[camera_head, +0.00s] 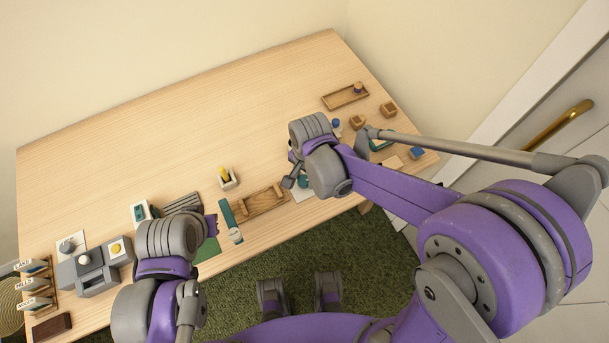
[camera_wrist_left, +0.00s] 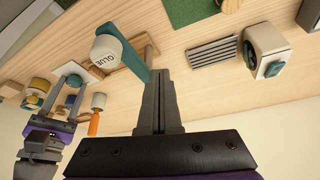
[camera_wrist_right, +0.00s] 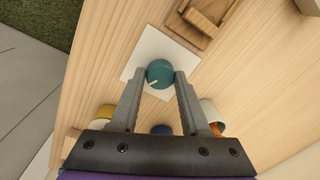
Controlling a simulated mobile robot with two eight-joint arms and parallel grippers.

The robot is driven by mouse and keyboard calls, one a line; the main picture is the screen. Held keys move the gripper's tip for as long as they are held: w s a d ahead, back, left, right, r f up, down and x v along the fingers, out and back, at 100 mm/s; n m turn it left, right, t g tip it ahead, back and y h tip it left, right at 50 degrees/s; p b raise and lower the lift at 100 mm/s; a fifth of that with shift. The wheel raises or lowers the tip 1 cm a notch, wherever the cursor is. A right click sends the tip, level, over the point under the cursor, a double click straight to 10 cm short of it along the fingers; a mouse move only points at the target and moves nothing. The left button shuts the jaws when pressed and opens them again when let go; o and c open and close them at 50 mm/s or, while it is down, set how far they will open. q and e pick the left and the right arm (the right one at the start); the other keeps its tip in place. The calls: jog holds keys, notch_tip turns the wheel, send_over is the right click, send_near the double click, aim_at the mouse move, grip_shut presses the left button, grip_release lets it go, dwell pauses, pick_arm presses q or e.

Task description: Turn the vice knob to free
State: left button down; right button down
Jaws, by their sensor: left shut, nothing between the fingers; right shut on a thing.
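The vice knob is a round teal knob (camera_wrist_right: 160,72) with a short white pointer line, standing on a white square plate (camera_wrist_right: 143,52). In the right wrist view the line points to the lower left. My right gripper (camera_wrist_right: 160,77) has its two fingers against opposite sides of the knob, shut on it. In the head view the knob (camera_head: 303,181) is partly hidden behind my right gripper (camera_head: 295,180). My left gripper (camera_wrist_left: 162,75) is shut and empty, over the table near a glue bottle (camera_wrist_left: 106,48). The lettering on the plate, if any, cannot be read.
A wooden tray (camera_head: 280,205) lies just left of the plate. The glue bottle (camera_head: 236,235) stands near the front edge. A grey box with knobs (camera_head: 88,262) and a labelled rack (camera_head: 38,287) are at left. The table's back middle (camera_head: 180,130) is clear.

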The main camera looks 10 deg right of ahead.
jog(key=n+b, duration=0.1)
jog(key=n, duration=0.4)
jog(key=shift+n, duration=0.3)
jog(key=n+b, duration=0.1)
jog(key=n, duration=0.5)
jog(key=shift+g, duration=0.4)
pick_arm(q)
jog(key=f+b, duration=0.1)
jog(key=f, duration=0.2)
jog(key=shift+s+f, duration=0.2)
pick_arm(e)
jog(key=n, duration=0.6)
jog(key=shift+w+n, duration=0.1)
jog(key=shift+n, duration=0.2)
pick_arm(q)
jog(key=shift+f+b, duration=0.3)
jog(key=shift+b, duration=0.15)
pick_arm(e)
jog(key=n, duration=0.5)
jog(key=shift+n+g, duration=0.3)
jog(key=shift+c, duration=1.9)
grip_release()
